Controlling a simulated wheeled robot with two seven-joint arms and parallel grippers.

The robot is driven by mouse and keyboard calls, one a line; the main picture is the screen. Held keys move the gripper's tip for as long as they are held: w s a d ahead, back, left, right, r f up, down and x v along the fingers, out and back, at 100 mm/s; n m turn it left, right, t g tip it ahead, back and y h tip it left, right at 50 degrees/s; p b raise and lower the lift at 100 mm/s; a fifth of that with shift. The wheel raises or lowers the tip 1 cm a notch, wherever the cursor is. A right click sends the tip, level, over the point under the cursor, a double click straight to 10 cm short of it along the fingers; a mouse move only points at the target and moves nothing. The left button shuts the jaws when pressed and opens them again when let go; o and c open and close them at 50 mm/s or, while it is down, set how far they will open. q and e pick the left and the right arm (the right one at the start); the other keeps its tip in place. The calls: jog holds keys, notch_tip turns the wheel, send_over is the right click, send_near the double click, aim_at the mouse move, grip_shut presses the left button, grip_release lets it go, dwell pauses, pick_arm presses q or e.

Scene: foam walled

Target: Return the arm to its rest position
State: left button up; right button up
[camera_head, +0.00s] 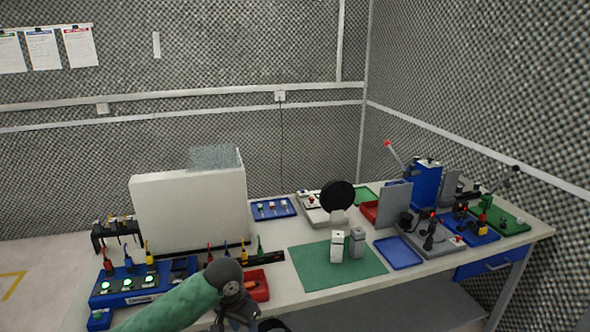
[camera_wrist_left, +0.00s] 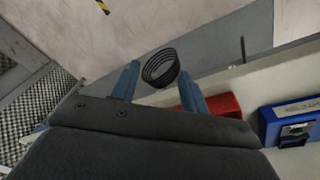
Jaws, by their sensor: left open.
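My left arm (camera_head: 175,305), green with a dark wrist, comes in from the lower left over the front edge of the workbench. Its left gripper (camera_head: 240,318) is partly cut off at the bottom of the head view. In the left wrist view the left gripper (camera_wrist_left: 159,88) shows two blue-grey fingers spread apart. A black ribbed ring (camera_wrist_left: 160,68) appears between and beyond the fingertips; I cannot tell how far off it is. No grip on it shows. My right gripper is not in view.
A red tray (camera_head: 257,287) lies close beside the left wrist. A blue station with green lights (camera_head: 135,283) stands left of it. A green mat (camera_head: 310,272) bears a white and a grey block. A white box (camera_head: 190,213) stands behind. Bare floor (camera_wrist_left: 150,25) shows beyond the bench edge.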

pick_arm(q)
jog(key=s+d+f+t+h, duration=0.1)
jog(key=s+d+f, duration=0.15)
jog(key=s, duration=0.35)
jog(key=s+d+f+t+h, duration=0.1)
jog(key=s+d+f, duration=0.1)
jog(key=s+f, duration=0.3)
jog(key=s+a+f+n+y, duration=0.2)
jog(key=s+a, duration=0.4)
jog(key=s, duration=0.3)
jog(key=s+a+f+n+y, duration=0.1)
jog(key=s+a, duration=0.6)
jog(key=s, duration=0.3)
jog(key=s+b+x, duration=0.1)
jog(key=s+x, duration=0.1)
jog(key=x, duration=1.1)
jog(key=s+d+f+b+x, duration=0.1)
jog(key=s+x, duration=0.1)
jog(key=x, duration=1.1)
jog(key=s+f, duration=0.4)
jog(key=f, duration=0.8)
jog(key=s+f+g, duration=0.1)
jog(key=s+f, duration=0.3)
jog(key=f, duration=0.9)
jog(key=shift+b, duration=0.35)
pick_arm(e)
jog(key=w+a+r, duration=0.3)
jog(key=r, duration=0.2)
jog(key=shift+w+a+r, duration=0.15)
